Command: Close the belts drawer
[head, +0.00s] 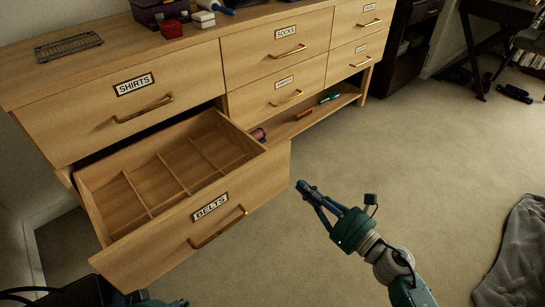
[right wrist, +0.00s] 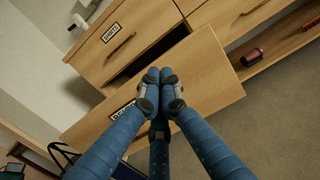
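The belts drawer (head: 135,245) is pulled well out of the wooden dresser, at the lower left of the head view. Its label reads BELTS, and a brass handle (head: 218,228) is on its front. Its divided compartments look empty. My right gripper (head: 303,188) is just right of the drawer front in the head view, apart from the handle. In the right wrist view the drawer front (right wrist: 205,70) lies beyond the fingers, whose tips (right wrist: 161,82) are together with nothing between them. The fingers partly hide the BELTS label there.
The shirts drawer (head: 75,120) above is almost flush. Other labelled drawers to the right are shut. A low open shelf (head: 285,128) holds a few small items. A grey cloth (head: 515,260) lies on the carpet at right. The carpet (head: 410,170) between is clear.

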